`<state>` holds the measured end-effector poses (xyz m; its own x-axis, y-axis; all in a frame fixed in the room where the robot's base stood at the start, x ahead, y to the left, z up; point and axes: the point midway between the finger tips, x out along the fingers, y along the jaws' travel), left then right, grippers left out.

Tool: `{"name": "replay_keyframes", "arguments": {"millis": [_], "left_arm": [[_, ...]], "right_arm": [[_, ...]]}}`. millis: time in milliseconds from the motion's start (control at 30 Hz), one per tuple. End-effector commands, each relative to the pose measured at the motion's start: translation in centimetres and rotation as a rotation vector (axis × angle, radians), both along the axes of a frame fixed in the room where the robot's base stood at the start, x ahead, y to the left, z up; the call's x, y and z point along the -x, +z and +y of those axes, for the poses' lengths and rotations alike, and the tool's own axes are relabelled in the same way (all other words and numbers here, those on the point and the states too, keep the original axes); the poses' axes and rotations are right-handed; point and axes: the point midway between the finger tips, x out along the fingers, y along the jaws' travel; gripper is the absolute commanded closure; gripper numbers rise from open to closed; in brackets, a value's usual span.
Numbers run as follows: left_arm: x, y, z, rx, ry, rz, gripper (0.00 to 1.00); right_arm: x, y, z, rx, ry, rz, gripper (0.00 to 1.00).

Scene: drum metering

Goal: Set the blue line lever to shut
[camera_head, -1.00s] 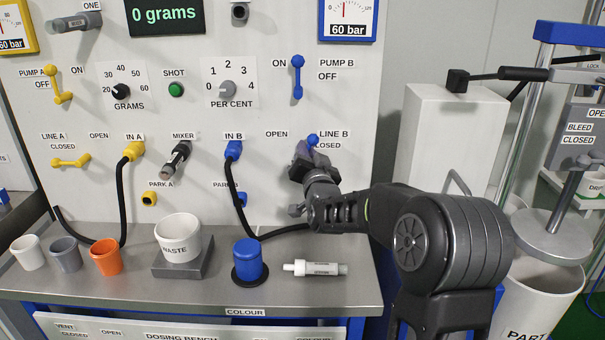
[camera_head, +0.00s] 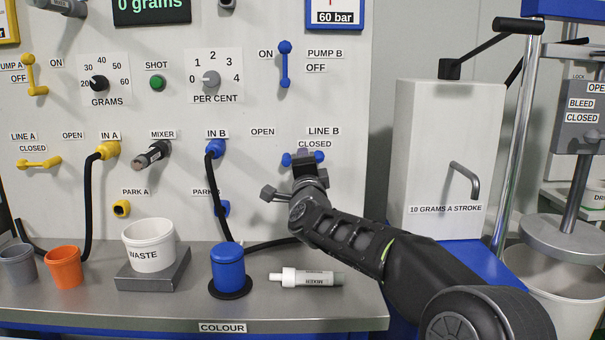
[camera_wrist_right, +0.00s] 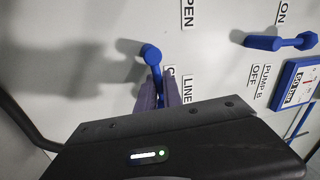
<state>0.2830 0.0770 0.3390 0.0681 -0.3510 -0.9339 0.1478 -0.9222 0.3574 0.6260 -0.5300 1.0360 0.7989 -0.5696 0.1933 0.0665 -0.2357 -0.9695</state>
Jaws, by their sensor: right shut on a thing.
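The blue line lever (camera_head: 288,159) is on the white panel under the LINE B and CLOSED labels. It lies about level, with a blue end showing on each side of my right gripper (camera_head: 304,158). In the right wrist view the blue lever (camera_wrist_right: 151,56) runs from its round end down between the fingers of my right gripper (camera_wrist_right: 161,94). The fingers are shut on the lever and hide its middle. My left gripper is not in view.
The yellow line A lever (camera_head: 38,162) also lies level, under its CLOSED label. The blue pump B lever (camera_head: 285,65) stands upright above. A white box (camera_head: 445,150) stands right of the panel.

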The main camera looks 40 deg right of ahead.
Motion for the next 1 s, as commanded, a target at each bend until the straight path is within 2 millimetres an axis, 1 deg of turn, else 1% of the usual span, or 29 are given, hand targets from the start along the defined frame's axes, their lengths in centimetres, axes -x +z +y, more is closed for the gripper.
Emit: {"name": "replay_keyframes", "arguments": {"millis": [33, 233, 433, 800, 833, 1000], "left_arm": [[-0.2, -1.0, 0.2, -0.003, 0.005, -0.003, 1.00], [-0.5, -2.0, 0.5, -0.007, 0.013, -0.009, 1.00], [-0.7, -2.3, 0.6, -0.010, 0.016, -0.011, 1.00], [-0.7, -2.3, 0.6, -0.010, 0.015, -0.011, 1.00], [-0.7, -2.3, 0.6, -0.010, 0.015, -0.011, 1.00], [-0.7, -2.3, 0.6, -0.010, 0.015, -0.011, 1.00]], "right_arm": [[0.0, -0.7, 0.0, -0.025, 0.001, -0.017, 1.00], [0.0, -0.9, -0.1, -0.100, -0.001, -0.074, 1.00], [0.0, -0.9, 0.0, -0.131, 0.000, -0.097, 1.00], [0.0, -0.9, 0.0, -0.136, -0.001, -0.099, 1.00], [0.0, -0.9, 0.0, -0.136, -0.001, -0.099, 0.88], [0.0, -0.8, 0.0, -0.134, -0.001, -0.100, 0.74]]}}
